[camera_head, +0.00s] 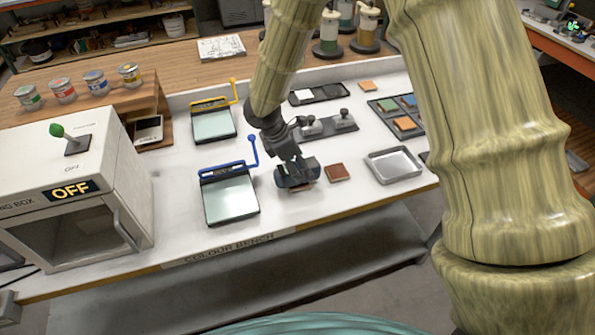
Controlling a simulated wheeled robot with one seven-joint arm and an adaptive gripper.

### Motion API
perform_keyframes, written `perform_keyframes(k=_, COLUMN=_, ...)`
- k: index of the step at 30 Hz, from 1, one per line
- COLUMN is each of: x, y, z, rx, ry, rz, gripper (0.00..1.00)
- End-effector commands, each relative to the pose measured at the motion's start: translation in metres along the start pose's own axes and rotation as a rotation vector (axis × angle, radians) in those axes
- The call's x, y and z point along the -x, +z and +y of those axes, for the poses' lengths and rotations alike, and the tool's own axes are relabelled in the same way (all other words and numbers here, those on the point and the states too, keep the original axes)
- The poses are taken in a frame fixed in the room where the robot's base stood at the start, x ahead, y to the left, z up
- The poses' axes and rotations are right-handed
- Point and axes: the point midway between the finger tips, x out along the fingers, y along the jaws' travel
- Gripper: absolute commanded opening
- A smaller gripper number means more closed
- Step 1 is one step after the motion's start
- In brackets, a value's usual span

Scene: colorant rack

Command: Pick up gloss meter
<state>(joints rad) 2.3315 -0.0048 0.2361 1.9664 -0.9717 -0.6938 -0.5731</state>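My gripper (290,173) points down at the white bench top, right of the blue-handled panel. A small dark grey-blue device, which looks like the gloss meter (298,184), sits right at my fingertips, near the bench's front edge. The fingers overlap it and hide much of it. I cannot tell whether they are closed on it, or whether it touches the bench.
A brown square block (337,173) lies close on the right, then an empty metal tray (393,165). The blue-handled panel (230,199) is on the left. The light box (72,205) fills the far left.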

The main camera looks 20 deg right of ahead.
Motion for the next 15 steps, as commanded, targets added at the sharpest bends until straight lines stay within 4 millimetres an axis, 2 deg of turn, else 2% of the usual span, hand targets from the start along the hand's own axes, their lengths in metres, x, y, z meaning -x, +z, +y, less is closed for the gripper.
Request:
perform_keyframes(k=9, x=-0.029, y=0.0, z=0.0, rx=-0.001, ry=-0.001, rz=0.001, gripper=0.73)
perform_keyframes(k=15, x=-0.036, y=0.0, z=-0.001, rx=-0.001, ry=0.0, rz=0.001, gripper=0.73)
